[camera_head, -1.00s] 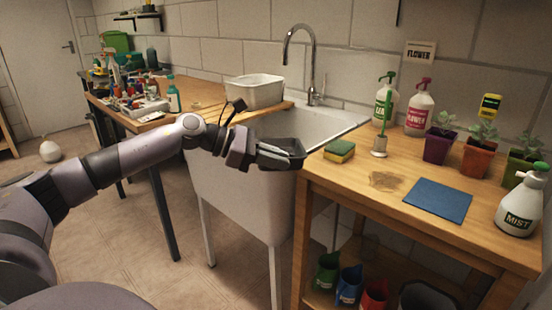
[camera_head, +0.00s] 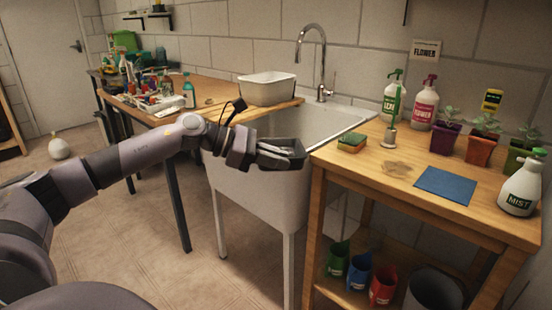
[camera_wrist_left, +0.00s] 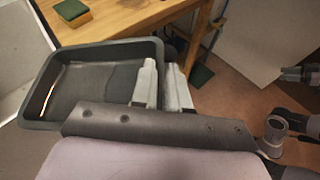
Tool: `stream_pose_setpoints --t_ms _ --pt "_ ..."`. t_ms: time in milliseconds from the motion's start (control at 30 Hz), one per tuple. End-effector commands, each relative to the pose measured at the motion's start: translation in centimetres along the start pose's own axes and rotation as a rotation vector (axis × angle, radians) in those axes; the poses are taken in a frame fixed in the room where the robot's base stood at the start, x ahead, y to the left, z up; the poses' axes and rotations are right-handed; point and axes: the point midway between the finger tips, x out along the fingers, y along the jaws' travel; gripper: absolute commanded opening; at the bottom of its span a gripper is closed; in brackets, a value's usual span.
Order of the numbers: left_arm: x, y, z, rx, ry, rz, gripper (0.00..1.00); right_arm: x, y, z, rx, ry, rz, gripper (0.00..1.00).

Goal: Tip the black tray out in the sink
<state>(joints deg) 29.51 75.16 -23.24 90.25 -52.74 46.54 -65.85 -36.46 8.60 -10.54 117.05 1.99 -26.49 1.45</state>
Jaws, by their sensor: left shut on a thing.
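The black tray (camera_head: 291,146) is a shallow, roughly level rectangle at the front of the white sink (camera_head: 262,205), near the sink's right front corner. In the left wrist view the tray (camera_wrist_left: 52,118) shows a glossy grey inside with a bright streak; I cannot tell how much liquid is in it. My left gripper (camera_head: 279,155) is shut on the tray's side wall. In the wrist view one finger of the gripper (camera_wrist_left: 160,90) is inside the wall and one outside. The sink's far inner wall shows beyond the tray.
A chrome tap (camera_head: 322,60) rises behind the sink. A white basin (camera_head: 267,90) stands at its left back. The right bench (camera_head: 400,190) holds a sponge (camera_head: 352,142), a blue mat (camera_head: 446,185), spray bottles and potted seedlings. A cluttered table (camera_head: 160,118) stands left.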

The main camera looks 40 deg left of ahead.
Motion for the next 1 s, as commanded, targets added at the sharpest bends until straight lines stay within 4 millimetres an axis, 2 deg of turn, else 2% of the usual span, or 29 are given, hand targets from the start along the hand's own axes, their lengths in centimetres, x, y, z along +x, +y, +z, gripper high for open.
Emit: stream_pose_setpoints --t_ms 167,467,767,1000 --pt "0.0 0.0 0.1 0.001 -0.001 0.001 0.0 0.0 0.1 0.0 -0.003 0.0 0.0 0.43" --pt "1.3 -1.8 0.0 0.015 -0.008 -0.034 0.0 0.0 0.1 0.0 -0.004 0.0 0.0 0.43" --pt "3.7 -5.7 0.0 0.038 -0.02 -0.098 0.0 0.0 0.1 0.0 -0.004 0.0 0.0 0.43" --pt "5.8 -10.6 0.2 0.066 -0.035 -0.164 0.0 0.0 0.1 0.0 -0.004 0.001 0.0 0.43"
